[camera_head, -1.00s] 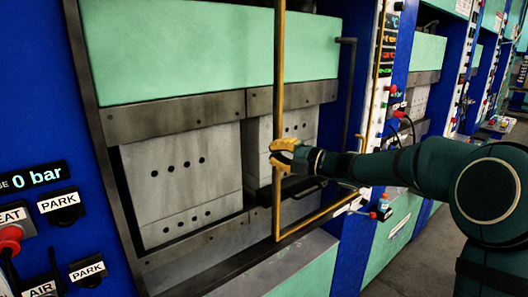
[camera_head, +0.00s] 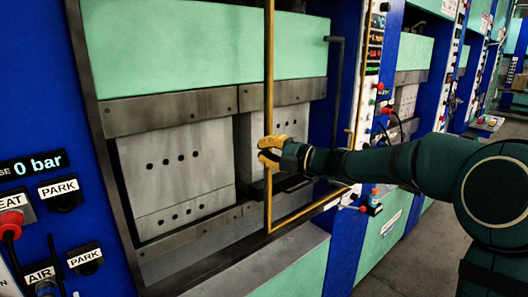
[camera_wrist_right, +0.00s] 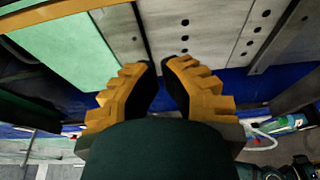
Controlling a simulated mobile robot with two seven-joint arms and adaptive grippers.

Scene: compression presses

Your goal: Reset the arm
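My right arm (camera_head: 400,166) reaches in from the right toward a press. My right gripper (camera_head: 265,150) has yellow fingers, parted with a gap between them, beside the upright yellow bar of the press's guard frame (camera_head: 269,80). In the right wrist view, the gripper (camera_wrist_right: 158,68) shows its two ridged yellow fingers apart, with nothing between the tips. A tan bar (camera_wrist_right: 50,14) crosses the top left there, clear of the fingertips. Whether a finger touches the bar cannot be told. My left gripper is not in view.
The press has grey platen blocks (camera_head: 172,165) with holes and a green upper panel (camera_head: 190,40). A control panel with PARK labels (camera_head: 60,187) and a 0 bar display (camera_head: 30,164) stands at left. More blue presses line the right, beside open floor (camera_head: 420,245).

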